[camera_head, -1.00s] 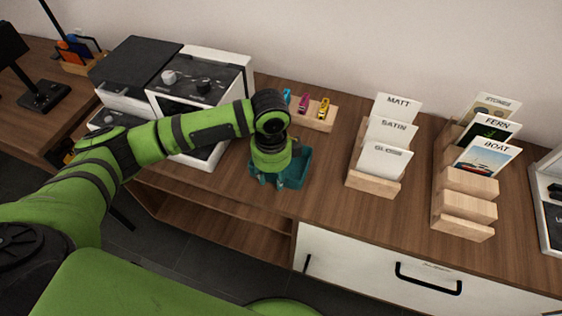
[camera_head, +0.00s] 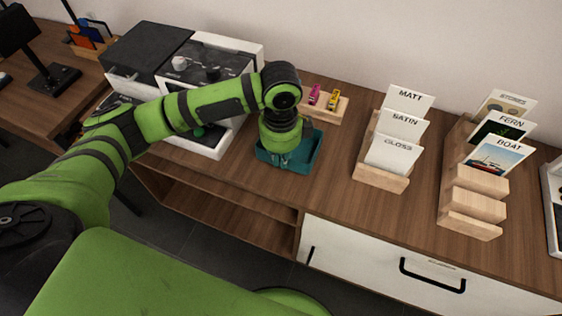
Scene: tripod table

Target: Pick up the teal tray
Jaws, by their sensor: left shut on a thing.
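The teal tray (camera_head: 306,160) is on the wooden cabinet top near its front edge, between the printer-like box and the card stands. My left gripper (camera_head: 284,164) points down at the tray's left and front side and is shut on it. The wrist hides much of the tray's left and back part, and the fingertips are hard to make out. I cannot tell whether the tray is lifted clear of the surface. My right gripper is not in view.
A small wooden holder (camera_head: 335,115) with coloured clips stands behind the tray. A white and black machine (camera_head: 205,75) stands to the left. Wooden stands with cards, one marked GLOSS (camera_head: 393,155) and one BOAT (camera_head: 495,158), are to the right. Bare wood (camera_head: 338,190) lies between.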

